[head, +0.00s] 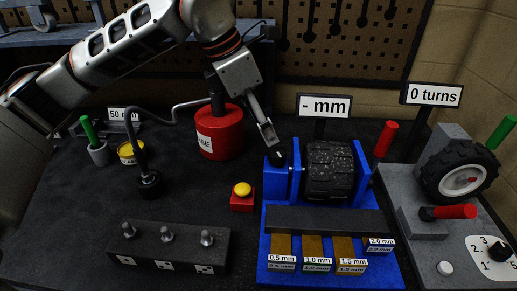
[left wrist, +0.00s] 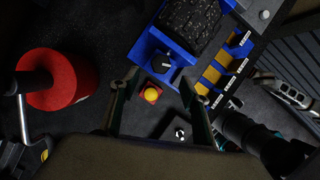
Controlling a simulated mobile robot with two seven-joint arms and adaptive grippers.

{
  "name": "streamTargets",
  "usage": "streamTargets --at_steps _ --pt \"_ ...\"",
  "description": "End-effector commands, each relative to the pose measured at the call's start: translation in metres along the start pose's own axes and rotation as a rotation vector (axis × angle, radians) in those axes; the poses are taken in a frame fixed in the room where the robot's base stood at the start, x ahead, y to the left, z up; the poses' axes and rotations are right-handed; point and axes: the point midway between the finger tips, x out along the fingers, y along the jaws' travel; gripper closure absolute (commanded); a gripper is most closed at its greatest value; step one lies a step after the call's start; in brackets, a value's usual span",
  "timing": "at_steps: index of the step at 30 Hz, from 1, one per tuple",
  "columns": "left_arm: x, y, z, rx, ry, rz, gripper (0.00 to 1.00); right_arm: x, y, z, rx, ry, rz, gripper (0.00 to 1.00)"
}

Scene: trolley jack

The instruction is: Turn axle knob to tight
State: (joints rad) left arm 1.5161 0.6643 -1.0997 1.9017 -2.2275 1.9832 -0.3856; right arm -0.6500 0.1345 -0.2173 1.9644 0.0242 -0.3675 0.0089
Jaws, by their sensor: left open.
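The black axle knob (head: 277,158) sits on top of a blue block at the left end of the blue stand (head: 271,216), beside the black tyre (head: 330,170). It also shows in the left wrist view (left wrist: 162,62), with a small light mark on it. My left gripper (head: 268,137) reaches down from above, its tip close over the knob in the head view. In the left wrist view, its two fingers (left wrist: 157,82) are spread apart with nothing between them. I cannot tell whether they touch the knob.
A red canister (head: 219,138) stands behind to the left. A red box with a yellow button (head: 242,190) is left of the stand. Signs read "- mm" (head: 325,106) and "0 turns" (head: 432,94). A grey fixture with a wheel (head: 460,180) is at right.

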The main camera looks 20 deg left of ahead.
Motion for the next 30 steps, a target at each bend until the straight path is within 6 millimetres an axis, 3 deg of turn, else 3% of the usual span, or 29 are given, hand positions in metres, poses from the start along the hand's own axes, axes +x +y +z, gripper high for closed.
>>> streamTargets --at_steps 5,18,30 --pt "0.011 -0.003 0.001 0.02 -0.003 -0.006 0.54 0.0 0.004 -0.003 -0.006 0.005 0.004 1.0" --pt "0.071 -0.002 0.002 0.017 -0.003 -0.004 0.54 -0.002 0.006 -0.002 -0.009 -0.003 0.005 1.0" --pt "0.079 -0.002 0.002 0.016 -0.004 -0.002 0.54 -0.002 0.005 -0.001 -0.007 -0.005 0.005 1.0"
